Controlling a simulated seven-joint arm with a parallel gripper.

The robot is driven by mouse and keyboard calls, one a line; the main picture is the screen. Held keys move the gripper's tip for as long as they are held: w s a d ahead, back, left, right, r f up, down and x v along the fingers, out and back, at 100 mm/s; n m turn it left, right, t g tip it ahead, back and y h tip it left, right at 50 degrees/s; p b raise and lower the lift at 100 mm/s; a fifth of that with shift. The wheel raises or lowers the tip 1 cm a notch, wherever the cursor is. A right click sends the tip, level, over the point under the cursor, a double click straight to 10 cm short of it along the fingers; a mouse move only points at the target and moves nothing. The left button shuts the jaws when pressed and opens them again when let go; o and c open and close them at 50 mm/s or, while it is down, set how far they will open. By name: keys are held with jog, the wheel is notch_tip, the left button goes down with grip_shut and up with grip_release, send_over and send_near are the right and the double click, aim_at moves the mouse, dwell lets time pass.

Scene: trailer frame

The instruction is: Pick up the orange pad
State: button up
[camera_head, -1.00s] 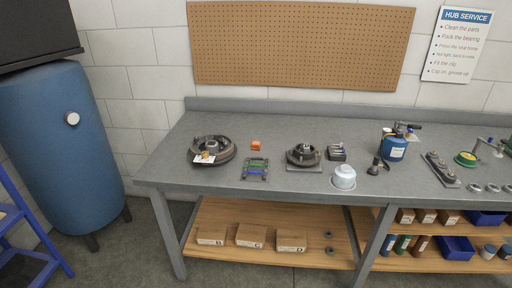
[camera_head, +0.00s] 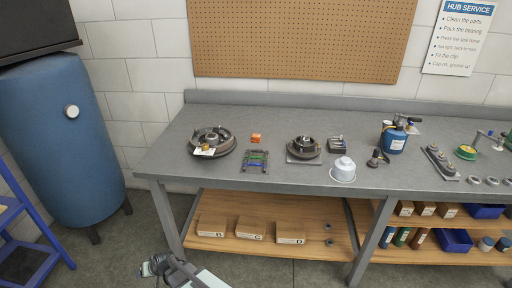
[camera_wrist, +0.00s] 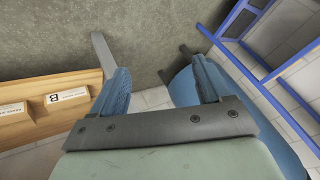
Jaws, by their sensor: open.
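The orange pad (camera_head: 256,138) is a small orange block on the grey workbench (camera_head: 330,112), behind a small rack (camera_head: 255,162) with green and blue parts and right of a round hub drum (camera_head: 212,139). My gripper (camera_head: 155,266) is low at the bottom of the head view, in front of the bench and below its top, well away from the pad. In the wrist view my gripper (camera_wrist: 160,82) has its fingers apart with nothing between them. The pad does not show in the wrist view.
A second hub part (camera_head: 303,148) and a white cup (camera_head: 343,170) stand right of the rack. The bench's front edge and lower shelf (camera_head: 325,258) with cardboard boxes lie near my arm. A blue tank (camera_head: 58,150) and blue ladder (camera_head: 20,215) stand left.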

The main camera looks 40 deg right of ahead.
jog(key=w+a+r+m+t, duration=0.2)
jog(key=w+r+t, duration=0.1)
jog(key=w+r, duration=0.55)
jog(key=w+a+r+m+t, duration=0.1)
jog(key=w+r+t, duration=0.3)
jog(key=r, duration=0.8)
jog(key=w+a+r+m+t, duration=0.2)
jog(key=w+r, duration=0.6)
jog(key=r, duration=0.2)
jog(key=w+d+r+t, duration=0.1)
jog(key=w+d+r, duration=0.65)
jog(key=r, duration=0.25)
jog(key=w+d+r+n+g+h, duration=0.1)
jog(key=w+d+g, duration=0.25)
jog(key=d, duration=1.05)
jog(key=m+g+h, duration=0.3)
jog(key=g, duration=0.9)
send_near(256, 135)
jog(key=shift+h, duration=0.3)
jog(key=f, duration=0.9)
jog(key=shift+w+d+f, duration=0.25)
jog(key=shift+w+f, duration=0.05)
jog(key=shift+w, duration=0.05)
jog(key=c, duration=1.1)
